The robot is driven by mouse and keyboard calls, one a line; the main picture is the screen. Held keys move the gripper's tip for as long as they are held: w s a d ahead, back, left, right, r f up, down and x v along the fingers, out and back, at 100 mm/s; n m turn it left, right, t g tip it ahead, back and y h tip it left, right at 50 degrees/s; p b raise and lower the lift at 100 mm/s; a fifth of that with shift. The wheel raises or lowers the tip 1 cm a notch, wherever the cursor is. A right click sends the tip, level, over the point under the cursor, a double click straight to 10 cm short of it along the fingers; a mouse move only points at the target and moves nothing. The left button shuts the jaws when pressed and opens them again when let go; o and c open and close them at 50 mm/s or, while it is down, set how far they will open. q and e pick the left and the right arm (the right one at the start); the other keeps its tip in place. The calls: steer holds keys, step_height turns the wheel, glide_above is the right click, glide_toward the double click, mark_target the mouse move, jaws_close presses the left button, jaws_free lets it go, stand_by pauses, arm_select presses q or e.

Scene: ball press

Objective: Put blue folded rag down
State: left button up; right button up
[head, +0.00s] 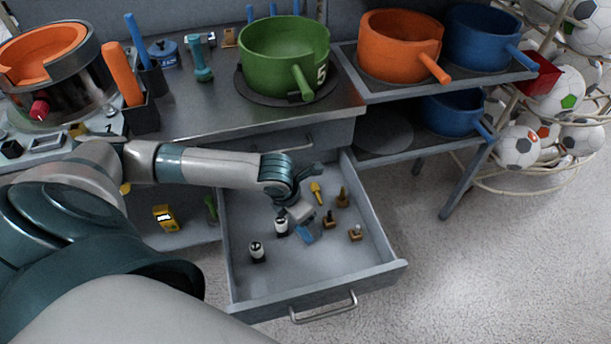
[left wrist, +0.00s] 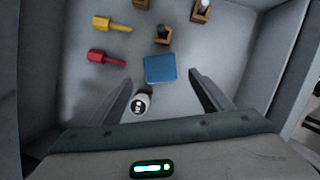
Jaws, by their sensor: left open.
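The blue folded rag (head: 304,235) is a small flat square that appears to lie on the floor of the open drawer (head: 310,283). In the left wrist view the rag (left wrist: 160,68) is in front of my open left fingers, roughly centred between them, and neither finger visibly grips it. My left gripper (head: 301,211) reaches down into the drawer, just above the rag in the head view; it also shows in the left wrist view (left wrist: 160,82). My right gripper is not in view.
A black-and-white bottle (left wrist: 141,103) stands beside the left finger in the wrist view. Yellow (left wrist: 112,24) and red (left wrist: 106,56) tools and wooden holders (left wrist: 162,35) lie around the rag. The drawer's front part is mostly clear. Above, a green pot (head: 284,55) stands on the counter.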

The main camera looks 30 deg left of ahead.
arm_select(q)
steer(key=v, duration=0.5)
steer(key=shift+r, duration=0.1)
stand_by(0.4)
